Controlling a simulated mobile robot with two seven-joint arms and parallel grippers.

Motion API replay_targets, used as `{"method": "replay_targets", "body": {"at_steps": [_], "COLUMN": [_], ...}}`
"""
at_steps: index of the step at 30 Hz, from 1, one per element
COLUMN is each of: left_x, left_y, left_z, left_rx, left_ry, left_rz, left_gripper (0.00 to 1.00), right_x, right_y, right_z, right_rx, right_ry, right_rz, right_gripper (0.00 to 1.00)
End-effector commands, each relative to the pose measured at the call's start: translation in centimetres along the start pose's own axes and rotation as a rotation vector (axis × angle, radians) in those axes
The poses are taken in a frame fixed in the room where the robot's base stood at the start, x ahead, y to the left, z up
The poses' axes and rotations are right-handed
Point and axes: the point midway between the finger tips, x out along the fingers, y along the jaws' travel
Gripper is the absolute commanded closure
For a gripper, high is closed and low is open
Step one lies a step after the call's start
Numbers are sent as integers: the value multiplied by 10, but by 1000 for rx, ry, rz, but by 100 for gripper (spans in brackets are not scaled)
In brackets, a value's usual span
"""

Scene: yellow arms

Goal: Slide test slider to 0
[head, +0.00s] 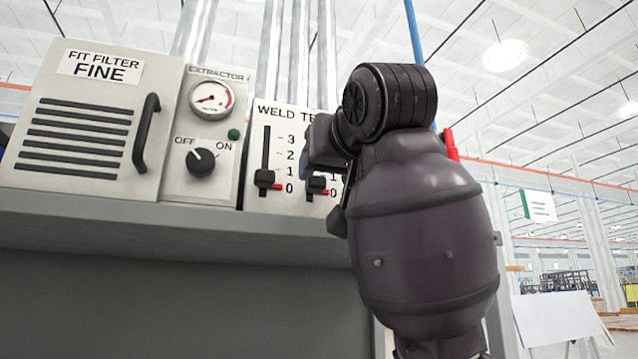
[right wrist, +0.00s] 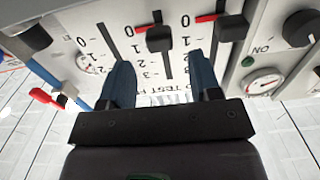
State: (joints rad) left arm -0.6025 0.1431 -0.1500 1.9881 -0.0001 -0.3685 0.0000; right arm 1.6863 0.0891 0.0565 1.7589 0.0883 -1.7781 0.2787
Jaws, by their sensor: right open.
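The left knob (head: 264,178) and the right knob (head: 317,184) both sit low, near the red marks at 0. My right gripper (head: 335,182) is at the panel's right side and partly covers it. In the upside-down right wrist view, its blue fingers (right wrist: 161,75) are open and empty. The right knob (right wrist: 158,38) lies beyond and between them, with no visible contact. The left knob (right wrist: 232,28) lies outside the fingers. My left gripper is out of view.
Left of the weld panel are the extractor panel with a gauge (head: 211,99) and an OFF/ON dial (head: 201,161), and a filter cover with a black handle (head: 146,131). A red lever (right wrist: 45,97) stands beyond the panel's other side. A grey ledge (head: 150,228) runs below.

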Motion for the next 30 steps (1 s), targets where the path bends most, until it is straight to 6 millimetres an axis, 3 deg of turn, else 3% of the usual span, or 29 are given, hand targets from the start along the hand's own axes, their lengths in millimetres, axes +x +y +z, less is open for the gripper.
{"method": "replay_targets", "body": {"at_steps": [3,10,30], "left_x": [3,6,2], "left_y": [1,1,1], "left_z": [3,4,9], "left_rx": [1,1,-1], "left_ry": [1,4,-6], "left_rz": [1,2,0], "left_gripper": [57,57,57], "right_x": [-21,-44,-48], "right_y": [0,-1,0], "right_z": [1,0,0], "right_rx": [0,-1,-1], "right_ry": [2,1,-2], "right_rz": [0,-1,-1], "right_gripper": [43,43,43]}}
